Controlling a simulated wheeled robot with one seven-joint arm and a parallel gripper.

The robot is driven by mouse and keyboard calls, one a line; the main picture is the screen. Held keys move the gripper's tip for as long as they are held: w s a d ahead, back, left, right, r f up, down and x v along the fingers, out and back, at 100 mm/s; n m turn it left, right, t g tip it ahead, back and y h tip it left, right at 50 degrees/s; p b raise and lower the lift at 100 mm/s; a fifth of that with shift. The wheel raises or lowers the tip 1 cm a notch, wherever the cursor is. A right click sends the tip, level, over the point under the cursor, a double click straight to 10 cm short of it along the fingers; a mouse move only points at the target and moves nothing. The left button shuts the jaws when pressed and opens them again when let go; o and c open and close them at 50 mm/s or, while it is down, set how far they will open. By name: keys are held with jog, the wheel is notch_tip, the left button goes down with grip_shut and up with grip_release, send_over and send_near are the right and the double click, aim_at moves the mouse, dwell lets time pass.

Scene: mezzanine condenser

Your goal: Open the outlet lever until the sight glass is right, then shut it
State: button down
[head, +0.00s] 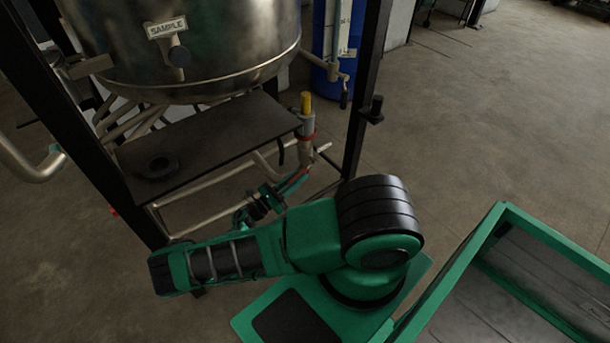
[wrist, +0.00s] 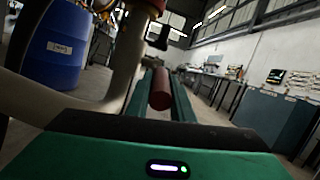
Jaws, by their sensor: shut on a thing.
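My gripper (head: 296,181) is beside the pipework under the steel vessel (head: 195,50), to the right in the head view. It is shut on a dull red lever handle, the outlet lever (wrist: 160,90), which lies between its green fingers in the wrist view. The lever lies low beside the outlet pipe (wrist: 128,50). A thin upright tube (head: 336,32), which looks like the sight glass, stands right of the vessel in the head view. Its level cannot be read.
A yellow-handled valve (head: 306,103) stands on the pipe above my gripper. A black frame post (head: 366,95) is close on the right. A dark shelf (head: 205,150) lies under the vessel. A blue drum (wrist: 61,45) stands behind. Open floor lies to the right.

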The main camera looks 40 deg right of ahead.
jog(key=shift+w, duration=0.25)
jog(key=c, duration=1.6)
grip_release()
jog(key=shift+o, duration=0.2)
jog(key=shift+s, duration=0.1)
jog(key=shift+a, duration=0.1)
jog(key=s+v, duration=0.1)
jog(key=v, duration=0.9)
jog(key=shift+w+a+f, duration=0.15)
jog(key=shift+w+a, duration=0.25)
jog(key=shift+w, duration=0.15)
